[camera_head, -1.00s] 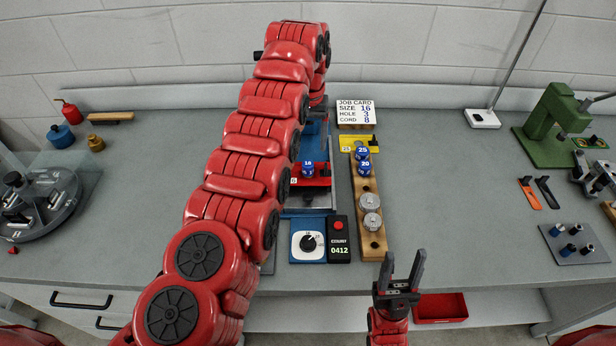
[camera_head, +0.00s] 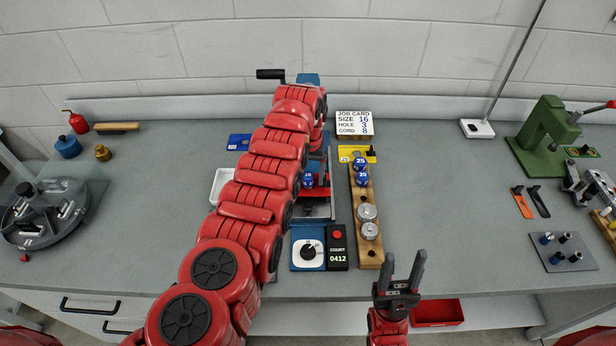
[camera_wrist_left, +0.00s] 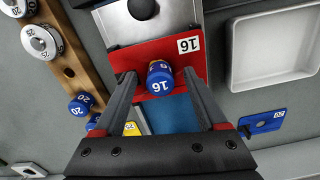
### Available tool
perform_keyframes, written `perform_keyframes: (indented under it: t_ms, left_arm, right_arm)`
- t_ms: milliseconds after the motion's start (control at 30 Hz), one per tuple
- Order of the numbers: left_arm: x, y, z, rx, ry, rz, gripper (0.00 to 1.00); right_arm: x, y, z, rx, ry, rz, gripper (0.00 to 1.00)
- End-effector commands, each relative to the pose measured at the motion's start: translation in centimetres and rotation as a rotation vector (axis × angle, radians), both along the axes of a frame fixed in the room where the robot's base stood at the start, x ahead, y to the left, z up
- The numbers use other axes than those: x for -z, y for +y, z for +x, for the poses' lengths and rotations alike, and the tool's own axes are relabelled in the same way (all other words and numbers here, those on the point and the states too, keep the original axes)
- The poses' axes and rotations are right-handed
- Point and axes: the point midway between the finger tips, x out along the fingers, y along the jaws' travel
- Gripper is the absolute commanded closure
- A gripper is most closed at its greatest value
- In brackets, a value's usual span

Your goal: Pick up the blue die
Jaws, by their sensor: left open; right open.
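The blue die marked 16 (camera_wrist_left: 159,79) stands on a red plate (camera_wrist_left: 125,55) in the left wrist view. In the head view the same die (camera_head: 308,179) shows just right of my left arm. My left gripper (camera_wrist_left: 158,82) is open, with one finger on each side of the die; whether they touch it I cannot tell. In the head view this gripper is hidden behind its arm. Similar blue dies marked 25 (camera_head: 360,163) and 20 (camera_head: 361,178) stand on a wooden rack (camera_head: 376,250). My right gripper (camera_head: 403,266) is open and empty near the bench front.
A job card (camera_head: 354,123) reading size 16 stands at the back. A dial box (camera_head: 308,256) and a counter reading 0412 (camera_head: 337,245) sit in front of the red plate. A white tray (camera_wrist_left: 275,55) lies beside it. Open bench lies right of the rack.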

Motion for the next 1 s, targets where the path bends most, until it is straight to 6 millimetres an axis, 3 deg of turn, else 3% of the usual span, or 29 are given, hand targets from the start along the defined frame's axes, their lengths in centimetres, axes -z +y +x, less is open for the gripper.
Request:
perform_keyframes:
  t_ms: [100,500,1000]
  left_arm:
    - [-0.02,0.02,0.03,0.000,-0.001,0.000,0.29]
    - [-0.04,0.01,0.03,-0.001,-0.001,0.000,1.00]
    - [-0.22,0.04,0.09,-0.001,-0.002,0.000,1.00]
  right_arm:
    - [0.04,0.00,-0.01,0.000,0.000,0.000,0.50]
    - [0.04,0.00,0.00,0.000,0.000,0.000,0.50]
    - [0.08,0.00,0.00,0.000,0.000,0.000,0.50]
